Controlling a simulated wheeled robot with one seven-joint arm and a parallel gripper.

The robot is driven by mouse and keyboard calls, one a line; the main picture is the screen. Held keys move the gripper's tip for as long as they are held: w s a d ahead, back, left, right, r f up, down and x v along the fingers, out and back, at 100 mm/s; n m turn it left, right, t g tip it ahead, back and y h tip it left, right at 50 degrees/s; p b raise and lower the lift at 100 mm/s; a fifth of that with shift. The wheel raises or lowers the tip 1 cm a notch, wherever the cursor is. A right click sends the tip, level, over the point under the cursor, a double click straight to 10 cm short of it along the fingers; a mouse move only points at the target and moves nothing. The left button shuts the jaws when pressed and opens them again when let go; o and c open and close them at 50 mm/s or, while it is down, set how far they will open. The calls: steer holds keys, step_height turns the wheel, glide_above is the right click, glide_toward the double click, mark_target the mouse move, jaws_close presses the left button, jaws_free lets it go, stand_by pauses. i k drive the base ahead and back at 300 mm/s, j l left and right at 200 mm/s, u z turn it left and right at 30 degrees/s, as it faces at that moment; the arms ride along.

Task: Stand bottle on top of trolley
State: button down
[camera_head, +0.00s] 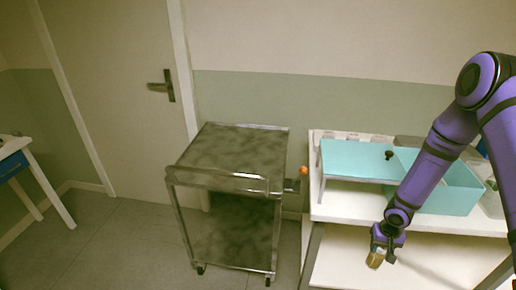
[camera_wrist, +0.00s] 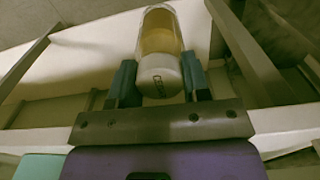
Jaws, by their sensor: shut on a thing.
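A small bottle (camera_head: 374,260) with an amber body and a pale end is held in my gripper (camera_head: 384,250). In the wrist view the bottle (camera_wrist: 160,40) lies between the two dark fingers of my gripper (camera_wrist: 159,78), its pale lettered end towards the camera. My gripper is shut on it, in front of the white table on the right. The trolley (camera_head: 235,148) is a metal frame with a mottled grey top and a lower shelf. It stands left of the table, and its top is bare. My gripper is to the right of the trolley and apart from it.
The white table (camera_head: 340,205) bears a turquoise panel (camera_head: 350,160) and an open turquoise box (camera_head: 455,200). Several small pale items stand at its back edge. An orange-tipped part (camera_head: 303,171) sticks out at the trolley's right side. The floor (camera_head: 110,235) left of the trolley is clear.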

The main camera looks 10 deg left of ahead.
mark_target(260, 170)
steer(key=j, duration=2.25)
